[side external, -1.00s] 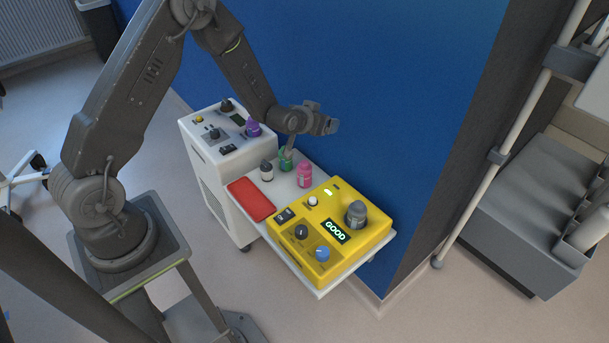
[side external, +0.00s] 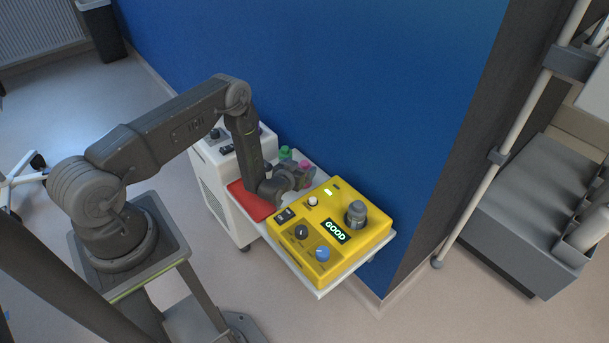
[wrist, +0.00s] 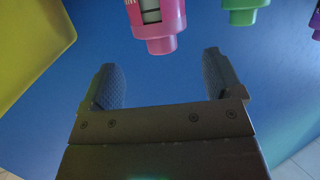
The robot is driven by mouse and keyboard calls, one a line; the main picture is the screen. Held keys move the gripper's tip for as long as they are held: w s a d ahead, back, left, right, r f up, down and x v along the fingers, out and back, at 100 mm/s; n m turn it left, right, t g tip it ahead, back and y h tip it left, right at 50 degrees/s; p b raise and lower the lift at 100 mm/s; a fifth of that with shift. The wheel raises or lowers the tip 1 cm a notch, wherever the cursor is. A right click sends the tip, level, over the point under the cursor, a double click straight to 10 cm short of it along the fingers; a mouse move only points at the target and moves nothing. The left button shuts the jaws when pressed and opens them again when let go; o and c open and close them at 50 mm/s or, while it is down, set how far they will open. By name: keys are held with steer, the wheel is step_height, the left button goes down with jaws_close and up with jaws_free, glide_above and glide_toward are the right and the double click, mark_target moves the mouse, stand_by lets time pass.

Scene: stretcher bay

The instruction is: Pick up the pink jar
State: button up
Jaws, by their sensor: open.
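The pink jar (side external: 304,164) stands on the white shelf (side external: 318,293), mostly hidden behind my gripper (side external: 303,180) in the side external view. In the wrist view the pink jar (wrist: 157,20) appears cap-down at the top edge, with a dark and white label. My gripper (wrist: 163,70) is open there, its two textured fingers apart with nothing between them. The jar is just beyond the fingertips and roughly in line with the gap, a little left of its middle.
A green jar (side external: 285,153) stands close behind the pink one. A red pad (side external: 250,203) lies left. The blue wall (side external: 370,100) is right behind the shelf.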

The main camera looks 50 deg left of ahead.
mark_target(304, 163)
steer(key=shift+x, duration=2.25)
steer(key=shift+s+a+f, duration=0.1)
steer(key=shift+f, duration=0.1)
steer(key=c, duration=1.3)
steer(key=shift+r, duration=0.1)
